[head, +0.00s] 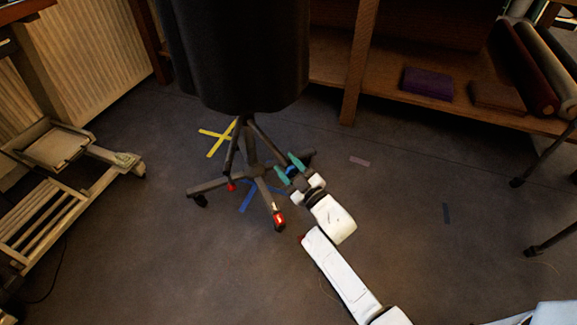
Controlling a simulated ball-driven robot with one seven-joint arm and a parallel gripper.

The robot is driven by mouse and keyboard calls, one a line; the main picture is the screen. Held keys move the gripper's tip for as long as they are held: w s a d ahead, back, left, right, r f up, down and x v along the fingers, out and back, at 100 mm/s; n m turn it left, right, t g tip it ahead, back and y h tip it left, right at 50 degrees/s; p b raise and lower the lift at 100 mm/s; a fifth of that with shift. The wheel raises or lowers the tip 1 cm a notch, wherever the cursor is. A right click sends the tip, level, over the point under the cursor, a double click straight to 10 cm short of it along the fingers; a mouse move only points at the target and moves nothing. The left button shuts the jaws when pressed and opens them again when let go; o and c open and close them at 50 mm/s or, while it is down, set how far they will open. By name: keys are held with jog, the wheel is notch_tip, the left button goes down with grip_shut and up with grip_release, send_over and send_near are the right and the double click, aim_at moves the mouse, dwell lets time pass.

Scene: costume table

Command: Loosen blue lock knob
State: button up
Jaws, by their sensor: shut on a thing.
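The blue lock knob (291,171) is a small blue spot low on the right side of a dark wheeled stand (251,165). My gripper (284,162) has two green fingers, one on each side of the blue knob, and is shut on it. The knob is partly hidden by the fingers. The stand has several spread legs with casters and carries a large black form (240,55). Red parts show on two other legs, one at the front (279,219) and one at the left (232,187). My white arm reaches in from the lower right.
A wooden cart (55,150) stands at the left. A shelf (390,85) with a purple folded cloth (427,83) is behind. The floor at right is mostly clear.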

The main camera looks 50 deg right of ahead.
jog(key=n, duration=0.4)
jog(key=shift+f+n+y, duration=0.15)
jog(key=shift+n+y, duration=0.25)
jog(key=shift+n+g+y+p, duration=0.3)
jog(key=shift+n+p, duration=0.05)
jog(key=shift+n, duration=1.35)
jog(key=shift+a, duration=0.1)
jog(key=o, duration=1)
jog(key=shift+o, duration=0.2)
jog(key=s+a+p, duration=0.1)
jog(key=s+p, duration=0.2)
jog(key=s, duration=0.7)
jog(key=shift+s+a+f, duration=0.25)
jog(key=shift+s+a, duration=0.05)
jog(key=shift+a, duration=0.05)
